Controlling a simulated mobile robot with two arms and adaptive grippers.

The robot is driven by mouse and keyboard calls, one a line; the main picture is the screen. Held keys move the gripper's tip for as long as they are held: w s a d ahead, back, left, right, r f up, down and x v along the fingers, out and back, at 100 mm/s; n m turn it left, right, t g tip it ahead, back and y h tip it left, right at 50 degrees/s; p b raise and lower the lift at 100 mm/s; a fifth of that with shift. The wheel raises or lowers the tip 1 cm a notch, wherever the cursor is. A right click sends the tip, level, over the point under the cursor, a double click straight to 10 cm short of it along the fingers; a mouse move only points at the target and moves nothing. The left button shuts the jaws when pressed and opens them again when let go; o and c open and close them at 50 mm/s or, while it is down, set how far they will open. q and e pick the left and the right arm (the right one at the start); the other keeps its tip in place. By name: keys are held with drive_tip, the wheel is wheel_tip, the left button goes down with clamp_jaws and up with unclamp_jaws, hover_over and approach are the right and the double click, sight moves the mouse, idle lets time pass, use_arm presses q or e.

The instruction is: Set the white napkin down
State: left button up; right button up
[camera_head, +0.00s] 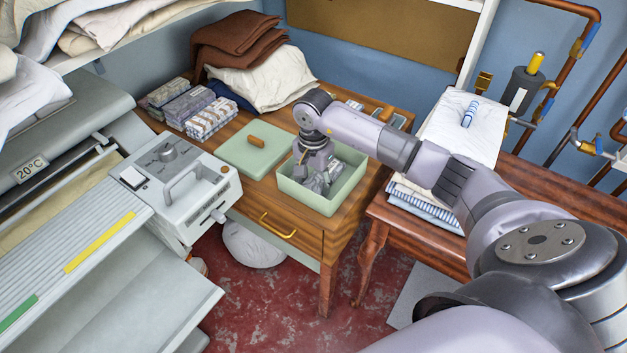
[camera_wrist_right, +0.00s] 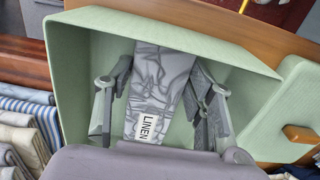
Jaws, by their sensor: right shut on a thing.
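My right gripper (camera_head: 314,174) reaches down into an open pale green box (camera_head: 301,196) on the wooden table. In the right wrist view its fingers are shut on a shiny grey packet (camera_wrist_right: 163,80) with a white label reading LINEN. The packet is inside the box (camera_wrist_right: 180,27); whether it touches the bottom is hard to tell. I see no white napkin in the gripper. A folded white cloth (camera_head: 452,128) with a small blue-striped roll on it lies on the right-hand table. My left gripper is not in view.
The green lid (camera_head: 252,149) with a wooden handle lies left of the box. Folded patterned cloths (camera_head: 188,104), brown cloths (camera_head: 235,42) and a cream cloth (camera_head: 262,80) are behind. The grey ironer (camera_head: 180,190) stands at the left. Striped linens lie at the right table's edge.

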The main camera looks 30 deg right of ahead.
drive_tip(key=shift+f, duration=0.15)
drive_tip(key=o, duration=1)
drive_tip(key=shift+o, duration=0.2)
drive_tip(key=shift+r, duration=0.35)
wheel_tip(320, 180, up, 12)
drive_tip(key=b, duration=0.2)
drive_tip(key=shift+f, duration=0.15)
